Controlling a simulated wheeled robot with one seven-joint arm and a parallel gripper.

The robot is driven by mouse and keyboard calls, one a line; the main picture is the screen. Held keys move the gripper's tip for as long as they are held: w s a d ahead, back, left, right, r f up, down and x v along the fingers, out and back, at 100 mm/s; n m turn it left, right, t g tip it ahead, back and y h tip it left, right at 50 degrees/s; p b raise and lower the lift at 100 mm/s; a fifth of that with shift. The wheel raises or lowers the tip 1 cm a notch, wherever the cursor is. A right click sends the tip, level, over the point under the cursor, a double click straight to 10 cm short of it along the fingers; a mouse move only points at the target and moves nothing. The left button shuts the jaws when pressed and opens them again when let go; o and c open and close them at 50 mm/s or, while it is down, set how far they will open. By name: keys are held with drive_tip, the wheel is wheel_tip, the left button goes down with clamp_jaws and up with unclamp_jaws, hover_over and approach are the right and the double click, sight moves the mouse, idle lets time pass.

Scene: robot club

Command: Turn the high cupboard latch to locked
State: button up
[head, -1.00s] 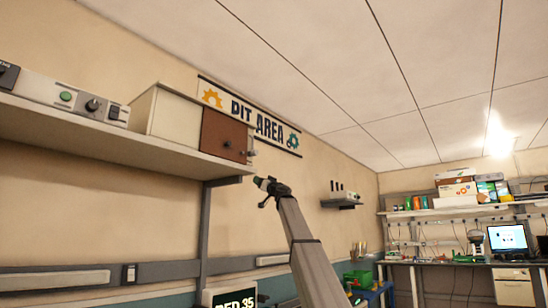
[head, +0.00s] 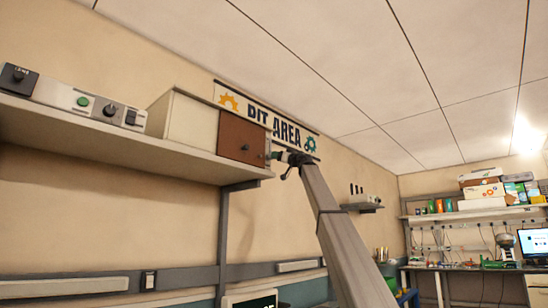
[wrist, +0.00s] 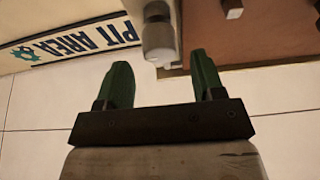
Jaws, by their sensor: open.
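The high cupboard (head: 190,122) is a pale box with a brown door (head: 243,138), on the wall shelf at upper left. In the wrist view the brown door (wrist: 270,35) is at upper right. The latch (wrist: 158,38), a pale grey knob, is at top centre of the wrist view, beside the door's edge. Its turn position is not clear. My gripper (wrist: 160,60) is open, its two green fingers apart with the knob's lower end between their tips; I cannot tell whether they touch. In the head view my gripper (head: 277,154) is at the door's right edge, partly covering the latch area.
A small pale knob (wrist: 232,8) sits on the door. Control boxes with buttons (head: 90,103) stand left of the cupboard on the shelf (head: 120,150). A small wall shelf (head: 362,206) is to the right. Open air lies below the cupboard.

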drive_tip(key=x, duration=0.4)
drive_tip(key=shift+w+a+r, duration=0.1)
drive_tip(key=shift+a, duration=0.05)
clamp_jaws()
